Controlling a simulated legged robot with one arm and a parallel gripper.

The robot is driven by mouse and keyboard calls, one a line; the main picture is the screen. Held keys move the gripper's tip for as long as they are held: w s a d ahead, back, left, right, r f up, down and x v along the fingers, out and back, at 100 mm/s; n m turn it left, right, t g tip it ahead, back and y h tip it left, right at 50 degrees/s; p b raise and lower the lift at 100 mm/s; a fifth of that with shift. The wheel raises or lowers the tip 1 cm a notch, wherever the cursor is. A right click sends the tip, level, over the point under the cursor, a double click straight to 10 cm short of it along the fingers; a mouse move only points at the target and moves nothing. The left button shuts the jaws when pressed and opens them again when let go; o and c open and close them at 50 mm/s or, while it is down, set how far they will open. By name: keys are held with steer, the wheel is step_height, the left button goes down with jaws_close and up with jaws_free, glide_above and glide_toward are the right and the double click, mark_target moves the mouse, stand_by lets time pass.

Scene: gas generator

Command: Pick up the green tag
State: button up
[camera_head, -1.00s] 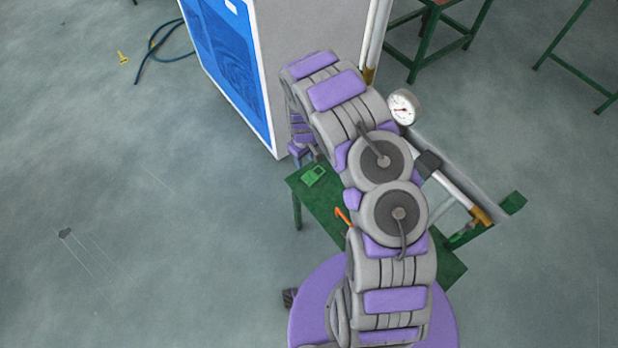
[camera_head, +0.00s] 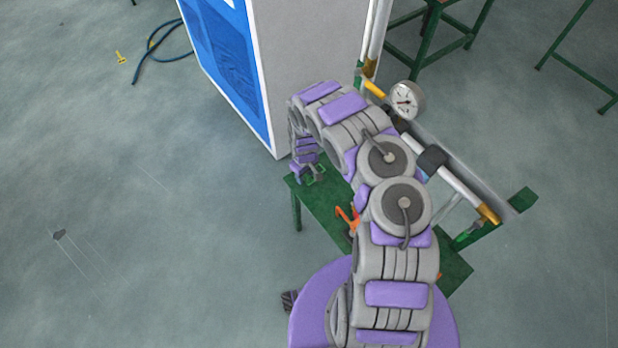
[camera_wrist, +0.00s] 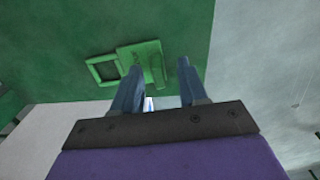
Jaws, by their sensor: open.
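The green tag (camera_wrist: 140,62) lies flat on the green table (camera_wrist: 190,25) in the wrist view, with a square frame-like part at its left and a raised part at its right. My gripper (camera_wrist: 160,75) is open, its two blue-grey fingers pointing at the tag. The left finger overlaps the tag's lower edge in the picture, and the right finger is just right of it. I cannot tell whether they touch it. In the head view the gripper (camera_head: 308,178) is over the table's far left corner and mostly hides the tag (camera_head: 317,172).
A white and blue cabinet (camera_head: 310,70) stands right behind the table. A pipe with a pressure gauge (camera_head: 406,100) runs along the table's right side. An orange item (camera_head: 346,217) is on the table beside my arm. The floor at left (camera_head: 130,230) is mostly clear.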

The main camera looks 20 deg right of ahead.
steer(key=shift+f, duration=0.45)
steer(key=shift+d+r, duration=0.1)
steer(key=shift+c, duration=0.4)
jaws_close()
steer(key=shift+r, duration=0.1)
